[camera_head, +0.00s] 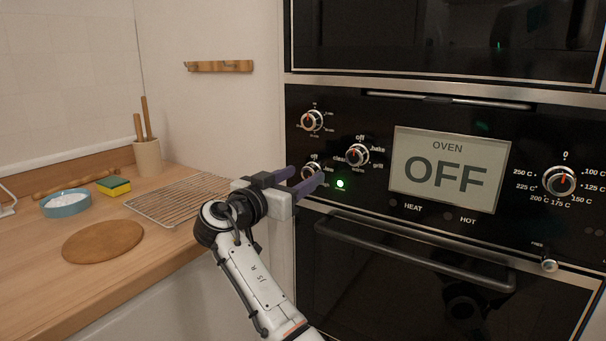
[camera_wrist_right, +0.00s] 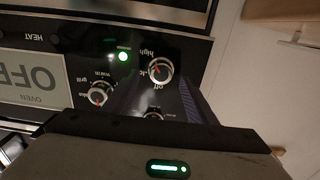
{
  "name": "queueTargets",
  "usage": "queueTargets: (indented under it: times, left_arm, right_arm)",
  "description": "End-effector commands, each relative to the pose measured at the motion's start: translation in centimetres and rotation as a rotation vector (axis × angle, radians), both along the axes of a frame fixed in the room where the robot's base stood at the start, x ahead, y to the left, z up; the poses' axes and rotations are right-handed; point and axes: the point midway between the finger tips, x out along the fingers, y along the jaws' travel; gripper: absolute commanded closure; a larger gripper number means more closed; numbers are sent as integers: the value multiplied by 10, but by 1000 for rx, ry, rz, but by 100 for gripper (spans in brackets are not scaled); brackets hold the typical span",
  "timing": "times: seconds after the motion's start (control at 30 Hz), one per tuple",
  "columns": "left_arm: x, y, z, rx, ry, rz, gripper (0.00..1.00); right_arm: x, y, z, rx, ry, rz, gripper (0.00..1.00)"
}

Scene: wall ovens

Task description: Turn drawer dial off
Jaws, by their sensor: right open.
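The drawer dial (camera_head: 309,170) is the lower-left silver knob on the black oven panel, marked off, low and high. In the right wrist view the dial (camera_wrist_right: 160,70) appears upside down, with its orange mark turned away from the "off" label. A green light (camera_head: 340,184) glows beside it. My right gripper (camera_head: 307,175) is open, its two purple fingers reaching toward the panel on either side of the dial. The fingers partly hide the dial in the head view. I cannot tell whether they touch it. My left gripper is not in view.
Two other knobs, the upper timer knob (camera_head: 312,121) and the mode knob (camera_head: 357,155), sit close by. The oven display (camera_head: 446,172) reads OFF. A door handle (camera_head: 410,255) juts out below. A counter (camera_head: 160,235) with a wire rack (camera_head: 175,200) lies at left.

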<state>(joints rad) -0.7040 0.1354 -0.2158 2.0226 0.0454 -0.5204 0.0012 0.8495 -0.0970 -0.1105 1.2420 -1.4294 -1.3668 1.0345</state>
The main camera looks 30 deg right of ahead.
Motion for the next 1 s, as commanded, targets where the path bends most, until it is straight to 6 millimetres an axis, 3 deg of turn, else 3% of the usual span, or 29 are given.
queueTargets:
  times: [0.17,0.47,0.7,1.0]
  left_arm:
    - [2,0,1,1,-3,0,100]
    - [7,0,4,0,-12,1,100]
    - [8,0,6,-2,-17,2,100]
    - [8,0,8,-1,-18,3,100]
  right_arm:
    - [6,-14,0,0,0,-1,48]
    - [6,-16,0,1,0,0,48]
    - [6,-16,0,1,0,0,88]
    - [6,-16,0,-12,32,0,88]
